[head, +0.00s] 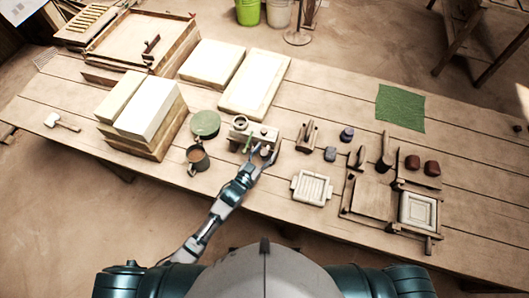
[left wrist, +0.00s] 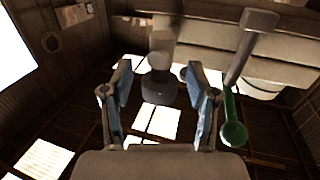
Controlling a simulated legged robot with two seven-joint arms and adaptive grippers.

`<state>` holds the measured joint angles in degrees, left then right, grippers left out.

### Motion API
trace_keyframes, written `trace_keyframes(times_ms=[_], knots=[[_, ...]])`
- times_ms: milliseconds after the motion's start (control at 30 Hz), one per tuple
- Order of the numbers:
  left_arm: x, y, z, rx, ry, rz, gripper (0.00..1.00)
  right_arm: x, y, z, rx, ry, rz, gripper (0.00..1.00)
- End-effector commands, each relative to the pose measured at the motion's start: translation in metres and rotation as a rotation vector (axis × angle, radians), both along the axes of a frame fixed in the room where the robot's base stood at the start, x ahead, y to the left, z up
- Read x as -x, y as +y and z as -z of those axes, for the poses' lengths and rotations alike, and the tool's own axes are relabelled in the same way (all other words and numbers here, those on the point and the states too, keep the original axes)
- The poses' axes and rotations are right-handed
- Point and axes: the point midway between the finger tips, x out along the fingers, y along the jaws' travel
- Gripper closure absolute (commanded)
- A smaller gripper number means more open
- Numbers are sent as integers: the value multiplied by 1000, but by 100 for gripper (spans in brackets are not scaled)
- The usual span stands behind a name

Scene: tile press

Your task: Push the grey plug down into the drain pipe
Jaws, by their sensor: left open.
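In the left wrist view, a dark grey round plug (left wrist: 158,88) sits at the end of a lighter short pipe (left wrist: 161,52) on a pale block. My left gripper (left wrist: 160,90) is open, its two blue-padded fingers on either side of the plug with gaps visible; contact is not seen. In the head view my left gripper (head: 264,154) is at the front edge of the pale block (head: 240,132), where the plug is too small to make out clearly. A green-ended lever (left wrist: 233,128) hangs beside the right finger in the wrist view. My right gripper is not seen.
A dark mug (head: 197,158) and a green round lid (head: 206,124) stand left of the block. A green cloth (head: 400,108) lies at the far right.

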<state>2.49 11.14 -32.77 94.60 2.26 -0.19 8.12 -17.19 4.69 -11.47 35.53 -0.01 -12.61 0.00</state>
Motion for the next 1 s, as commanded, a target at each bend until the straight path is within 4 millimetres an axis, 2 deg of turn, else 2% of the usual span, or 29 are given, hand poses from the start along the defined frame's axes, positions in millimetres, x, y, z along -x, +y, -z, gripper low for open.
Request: trace_keyframes(times_ms=[133,233,500,700,1000], knots=[[5,3,0,0,0,0,41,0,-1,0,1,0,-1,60],[16,10,1,-1,2,0,41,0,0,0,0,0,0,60],[66,43,2,-2,5,0,41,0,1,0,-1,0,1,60],[92,59,2,-1,4,0,41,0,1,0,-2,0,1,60],[99,64,1,-2,3,0,41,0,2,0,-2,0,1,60]])
